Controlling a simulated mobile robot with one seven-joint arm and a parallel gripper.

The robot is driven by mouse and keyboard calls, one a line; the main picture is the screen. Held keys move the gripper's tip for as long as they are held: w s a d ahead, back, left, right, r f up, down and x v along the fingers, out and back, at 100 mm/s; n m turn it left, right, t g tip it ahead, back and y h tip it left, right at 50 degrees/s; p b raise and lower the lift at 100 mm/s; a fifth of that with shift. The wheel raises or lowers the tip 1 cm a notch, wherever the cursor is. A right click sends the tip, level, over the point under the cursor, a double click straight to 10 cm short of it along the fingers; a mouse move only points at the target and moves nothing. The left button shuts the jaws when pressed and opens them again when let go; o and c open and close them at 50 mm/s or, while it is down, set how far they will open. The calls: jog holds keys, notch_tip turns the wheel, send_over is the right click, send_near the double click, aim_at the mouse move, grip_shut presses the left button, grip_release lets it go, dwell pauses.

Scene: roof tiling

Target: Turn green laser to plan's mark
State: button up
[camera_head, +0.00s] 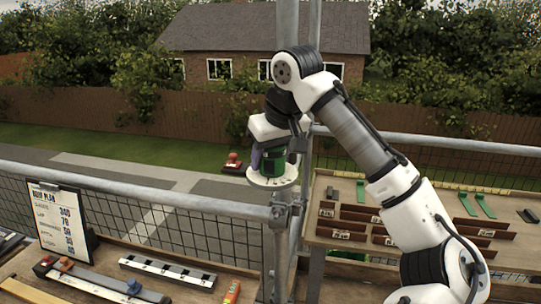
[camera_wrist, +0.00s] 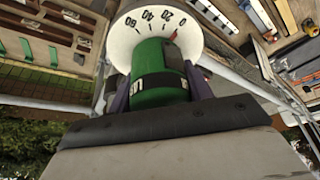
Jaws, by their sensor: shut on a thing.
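The green laser (camera_head: 271,163) stands upright on a round white dial (camera_head: 272,180) at the scaffold post. My gripper (camera_head: 268,155) is shut around its body. In the wrist view the green laser (camera_wrist: 158,72) sits between my two fingers (camera_wrist: 160,90), which lie on its left and right sides. A small red pointer (camera_wrist: 174,34) is between the 0 and the 20. The plan board (camera_head: 62,222) stands at the left; its heading and several figures show, but the small print is too fine to read surely.
A scaffold rail (camera_head: 150,193) with mesh runs past the dial. A bench with brown racks (camera_head: 345,226) and green strips (camera_head: 484,205) is at the right. Rulers (camera_head: 103,283) and a white slotted bar (camera_head: 168,271) lie on the front-left bench. A red device (camera_head: 233,162) sits behind.

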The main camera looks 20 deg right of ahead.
jog(key=shift+n, duration=0.4)
jog(key=shift+a+n+y, duration=0.1)
jog(key=shift+n+y, duration=0.5)
jog(key=shift+n, duration=0.4)
jog(key=n, duration=0.2)
jog(key=n+g+y, duration=0.1)
jog(key=n, duration=0.1)
jog(key=shift+s+a+r+n+g, duration=0.1)
jog(key=shift+n+g, duration=0.2)
jog(key=shift+n, duration=0.1)
jog(key=shift+y, duration=0.3)
jog(key=o, duration=1)
jog(key=v, duration=1.3)
jog(key=shift+r, duration=0.4)
